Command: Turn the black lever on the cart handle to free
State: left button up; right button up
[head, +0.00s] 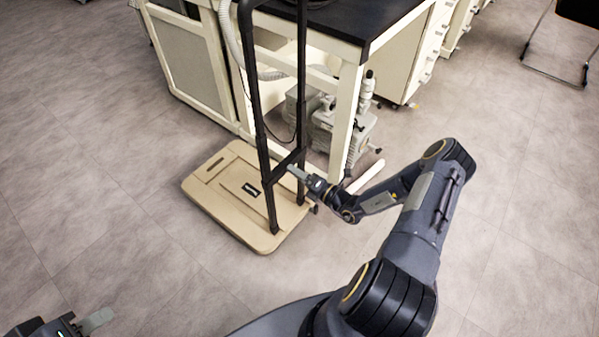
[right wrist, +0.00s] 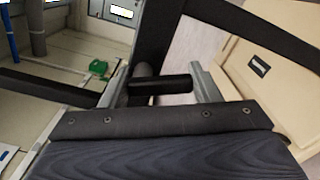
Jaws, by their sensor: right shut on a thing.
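The cart (head: 230,240) has a flat tan base and a tall black handle frame (head: 262,150) with a crossbar. My right gripper (head: 297,172) is at the crossbar, low on the frame. In the right wrist view, the short black lever (right wrist: 160,85) lies across between the two grey fingers of my right gripper (right wrist: 161,78), which is shut on it. Behind it are a black bar of the frame (right wrist: 166,42) and the tan cart base (right wrist: 240,65). In the head view the lever is too small to make out. My left gripper (head: 92,325) is at the bottom left corner, partly cut off, away from the cart.
A cream bench (head: 347,120) with a black top (head: 350,18) stands just behind the cart. Grey pump equipment (head: 345,130) sits under it. A cream cabinet (head: 190,55) with a pale hose is at the back left. The floor to the left and front is clear.

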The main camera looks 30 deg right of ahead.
jog(key=shift+s+a+f+m, duration=0.1)
jog(key=shift+a+m, duration=0.05)
jog(key=shift+m, duration=1)
jog(key=shift+s+a+m, duration=0.1)
jog(key=shift+a+m, duration=0.05)
jog(key=shift+m, duration=1)
jog(key=o, duration=1)
jog(key=p+v, duration=0.1)
jog(key=v, duration=0.6)
jog(key=shift+s+d+p, duration=0.1)
jog(key=shift+s+p, duration=0.2)
jog(key=shift+s, duration=0.05)
